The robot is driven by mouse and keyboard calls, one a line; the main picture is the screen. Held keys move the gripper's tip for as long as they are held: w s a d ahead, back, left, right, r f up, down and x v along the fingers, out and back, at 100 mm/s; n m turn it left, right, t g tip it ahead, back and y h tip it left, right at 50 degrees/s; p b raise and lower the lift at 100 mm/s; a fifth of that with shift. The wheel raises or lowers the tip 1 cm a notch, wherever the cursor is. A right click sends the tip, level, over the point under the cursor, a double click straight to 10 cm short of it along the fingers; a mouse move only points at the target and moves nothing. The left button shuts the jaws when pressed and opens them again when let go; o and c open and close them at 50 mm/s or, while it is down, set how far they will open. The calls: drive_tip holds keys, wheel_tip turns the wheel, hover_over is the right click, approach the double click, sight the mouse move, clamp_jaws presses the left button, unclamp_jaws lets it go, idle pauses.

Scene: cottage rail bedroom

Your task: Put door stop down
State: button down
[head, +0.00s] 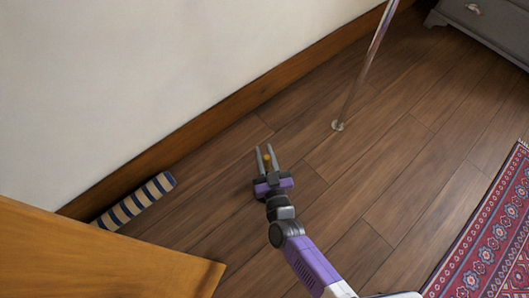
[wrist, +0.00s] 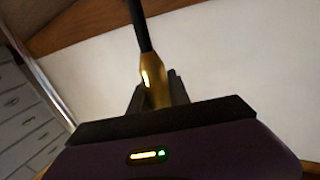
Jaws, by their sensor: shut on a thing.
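My gripper (head: 265,152) is low over the bare wooden floor, a little out from the wall. It is shut on a small gold-coloured piece (head: 267,157), which I take to be the door stop. In the wrist view the gold door stop (wrist: 154,80) sits between the dark fingers, with a slim black part rising from it. Its lower end is hidden by the gripper body. I cannot tell whether it touches the floor.
A striped cushion roll (head: 137,200) lies along the skirting board (head: 215,117) at left, partly behind an orange wooden panel (head: 95,262). A thin metal pole (head: 365,75) stands on the floor ahead right. A patterned red rug (head: 490,240) lies at right; grey drawers (head: 490,25) stand behind.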

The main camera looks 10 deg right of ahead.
drive_tip(key=shift+r, duration=0.1)
drive_tip(key=c, duration=1.2)
unclamp_jaws()
drive_tip(key=shift+f, duration=0.2)
drive_tip(key=shift+s+d+r+p, duration=0.1)
drive_tip(key=shift+s+r+p, duration=0.1)
drive_tip(key=shift+s+p, duration=0.15)
drive_tip(key=s+d+p, duration=0.1)
drive_tip(key=s+p, duration=0.2)
drive_tip(key=s, duration=0.8)
drive_tip(key=shift+s+d+p, duration=0.15)
drive_tip(key=shift+p, duration=0.2)
